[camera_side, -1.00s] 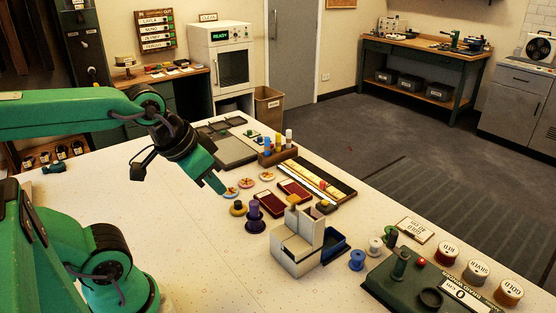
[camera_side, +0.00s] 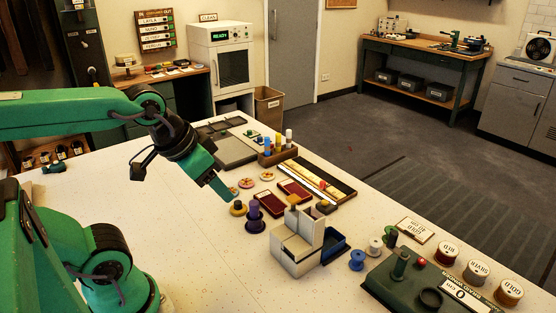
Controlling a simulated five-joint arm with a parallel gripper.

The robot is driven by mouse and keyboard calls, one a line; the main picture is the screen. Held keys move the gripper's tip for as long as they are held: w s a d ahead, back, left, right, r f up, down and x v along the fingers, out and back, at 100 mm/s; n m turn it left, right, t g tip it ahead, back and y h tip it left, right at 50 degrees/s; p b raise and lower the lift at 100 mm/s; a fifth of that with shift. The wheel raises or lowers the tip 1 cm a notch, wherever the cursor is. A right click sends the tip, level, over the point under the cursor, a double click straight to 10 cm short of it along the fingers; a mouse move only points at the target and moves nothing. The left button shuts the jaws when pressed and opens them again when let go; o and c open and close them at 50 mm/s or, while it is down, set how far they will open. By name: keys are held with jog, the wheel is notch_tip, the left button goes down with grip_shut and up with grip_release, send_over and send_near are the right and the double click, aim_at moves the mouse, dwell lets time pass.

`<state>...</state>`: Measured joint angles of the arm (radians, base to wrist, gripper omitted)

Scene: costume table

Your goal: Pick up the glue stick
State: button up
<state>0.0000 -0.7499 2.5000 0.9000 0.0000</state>
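My gripper (camera_side: 220,187) hangs above the white table at the left of the work area, pointing down to the right. Its fingers are too small and overlapped to tell whether they are open or shut. A wooden rack (camera_side: 276,157) stands beyond it, up and to the right, holding several upright sticks with blue, orange and white bodies. The white one (camera_side: 289,137) could be the glue stick, but I cannot tell for certain. My gripper is apart from the rack.
Decorated discs (camera_side: 246,183) lie close to my gripper. Yellow and purple spools (camera_side: 254,222), dark red cases (camera_side: 270,204) and a white block-shaped device (camera_side: 297,245) stand nearer the front. A long tray (camera_side: 318,180) lies right of the rack.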

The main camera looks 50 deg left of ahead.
dwell(0.3)
jog(key=m+g, duration=0.5)
jog(key=m, duration=0.3)
send_over(254, 202)
jog(key=s, duration=0.1)
jog(key=f, duration=1)
jog(key=shift+d+f, duration=0.2)
jog(key=shift+f, duration=0.2)
jog(key=shift+w+a+f+m+g, duration=0.3)
jog(key=shift+a+f+m, duration=0.15)
jog(key=shift+f, duration=0.2)
jog(key=shift+d+f, duration=0.1)
jog(key=shift+f, duration=1.2)
jog(key=shift+w+f, duration=0.2)
jog(key=shift+f, duration=2.4)
